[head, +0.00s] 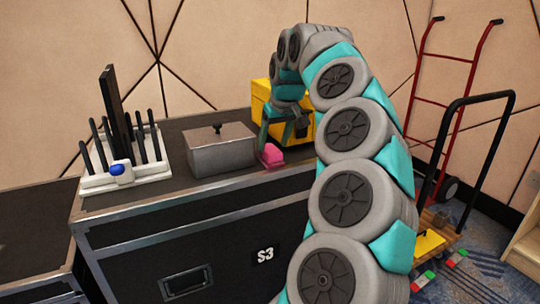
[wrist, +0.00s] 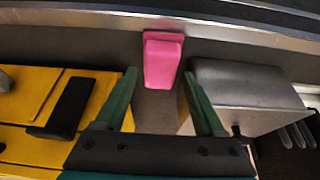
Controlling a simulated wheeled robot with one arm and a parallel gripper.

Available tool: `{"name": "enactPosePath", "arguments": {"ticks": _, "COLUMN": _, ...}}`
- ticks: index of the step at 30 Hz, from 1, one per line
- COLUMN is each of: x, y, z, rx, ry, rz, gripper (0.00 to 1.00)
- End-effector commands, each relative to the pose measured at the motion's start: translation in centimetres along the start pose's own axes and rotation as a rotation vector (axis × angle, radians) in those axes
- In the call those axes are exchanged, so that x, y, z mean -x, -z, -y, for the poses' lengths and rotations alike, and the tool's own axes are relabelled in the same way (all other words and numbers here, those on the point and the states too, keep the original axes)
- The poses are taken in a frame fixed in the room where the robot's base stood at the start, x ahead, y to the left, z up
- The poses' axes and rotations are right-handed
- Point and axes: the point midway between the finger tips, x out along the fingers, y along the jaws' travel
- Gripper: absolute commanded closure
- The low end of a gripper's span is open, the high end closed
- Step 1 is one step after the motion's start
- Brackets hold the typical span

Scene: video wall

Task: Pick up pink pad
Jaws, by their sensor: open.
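The pink pad (head: 272,154) lies near the front edge of the black case top, just right of the metal box. In the wrist view the pink pad (wrist: 162,60) lies just beyond the fingertips, roughly centred between them. My gripper (wrist: 159,82) is open, with its two green fingers apart and nothing between them. In the head view my gripper (head: 275,138) reaches down beside the pad, and part of it is hidden by the arm.
A grey metal box (head: 222,157) stands close on one side of the pad and a yellow toolbox (wrist: 30,105) on the other. A white antenna rack (head: 98,183) is at the left of the case (head: 150,235). Red and black hand trucks (head: 445,115) stand at right.

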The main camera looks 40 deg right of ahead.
Motion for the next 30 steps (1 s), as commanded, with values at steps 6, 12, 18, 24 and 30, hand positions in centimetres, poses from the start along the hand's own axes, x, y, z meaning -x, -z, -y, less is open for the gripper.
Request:
{"name": "enactPosePath", "arguments": {"ticks": 6, "x": -3.0, "y": 0.2, "z": 0.1, "rx": 0.001, "ry": 0.002, "rz": 0.001, "gripper": 0.29}}
{"name": "enactPosePath", "arguments": {"ticks": 12, "x": -3.2, "y": 0.3, "z": 0.1, "rx": 0.0, "ry": 0.001, "rz": -0.001, "gripper": 0.29}}
{"name": "enactPosePath", "arguments": {"ticks": 18, "x": -3.2, "y": 0.3, "z": 0.1, "rx": 0.0, "ry": 0.001, "rz": -0.001, "gripper": 0.47}}
{"name": "enactPosePath", "arguments": {"ticks": 24, "x": -3.2, "y": 0.2, "z": 0.1, "rx": 0.0, "ry": 0.001, "rz": 0.0, "gripper": 0.69}}
{"name": "enactPosePath", "arguments": {"ticks": 30, "x": -3.2, "y": 0.2, "z": 0.1, "rx": 0.0, "ry": 0.002, "rz": 0.0, "gripper": 0.92}}
